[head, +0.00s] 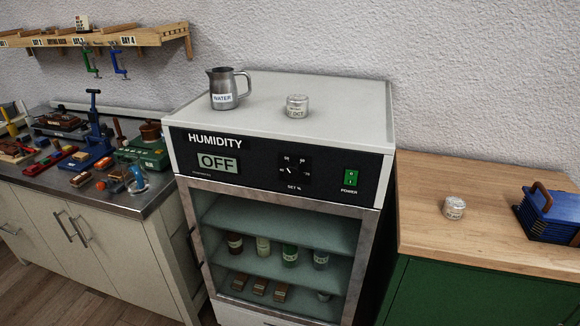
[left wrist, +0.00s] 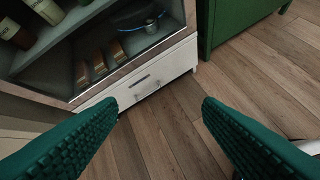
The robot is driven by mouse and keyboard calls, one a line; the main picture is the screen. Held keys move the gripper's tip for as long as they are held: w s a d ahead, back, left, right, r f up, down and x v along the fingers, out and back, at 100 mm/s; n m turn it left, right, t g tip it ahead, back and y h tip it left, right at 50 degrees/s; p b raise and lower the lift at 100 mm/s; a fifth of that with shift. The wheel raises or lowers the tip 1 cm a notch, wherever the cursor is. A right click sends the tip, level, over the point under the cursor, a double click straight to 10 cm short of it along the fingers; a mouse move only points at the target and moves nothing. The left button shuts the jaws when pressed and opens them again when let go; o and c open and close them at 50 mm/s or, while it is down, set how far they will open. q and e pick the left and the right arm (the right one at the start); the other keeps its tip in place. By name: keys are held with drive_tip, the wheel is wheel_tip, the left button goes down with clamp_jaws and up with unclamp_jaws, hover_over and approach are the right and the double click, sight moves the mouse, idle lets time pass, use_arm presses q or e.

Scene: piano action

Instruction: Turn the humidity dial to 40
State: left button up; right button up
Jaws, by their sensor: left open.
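The humidity dial (head: 294,171) is a small dark knob on the black front panel of the cabinet (head: 340,112). It sits above the "SET %" label with small number marks around it; its exact setting is too small to read. The display (head: 217,162) left of it reads OFF. A green power switch (head: 350,178) is to the right of the dial. My left gripper (left wrist: 161,106) shows only in the left wrist view, with green ribbed fingers wide apart and nothing between them. It faces the cabinet's lower drawer and the floor, away from the dial. My right gripper is not in view.
A metal water jug (head: 222,92) and a small tin (head: 297,105) stand on the cabinet top. Another tin (head: 454,208) and a blue box (head: 548,216) are on the wooden counter at right. A cluttered workbench (head: 150,205) is at left. The space before the panel is clear.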

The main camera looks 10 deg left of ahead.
use_arm(q)
drive_tip(key=w+d+r+m+t+p, duration=0.15)
drive_tip(key=w+r, duration=0.35)
drive_tip(key=r, duration=0.5)
drive_tip(key=w+r+m+t+p, duration=0.1)
drive_tip(key=w+r+t, duration=0.2)
drive_tip(key=w+r, duration=0.45)
drive_tip(key=m+t+p, duration=0.3)
drive_tip(key=m+t, duration=0.1)
drive_tip(key=t, duration=0.1)
approach(292, 175)
drive_tip(key=shift+n+h, duration=0.25)
drive_tip(key=shift+h, duration=0.15)
drive_tip(key=w, duration=0.2)
drive_tip(key=w+p, duration=0.1)
drive_tip(key=w, duration=0.5)
drive_tip(key=shift+w+d+f, duration=0.1)
drive_tip(key=shift+w+d, duration=0.15)
drive_tip(key=shift+d, duration=0.05)
drive_tip(key=c, duration=1)
drive_tip(key=shift+o, duration=0.2)
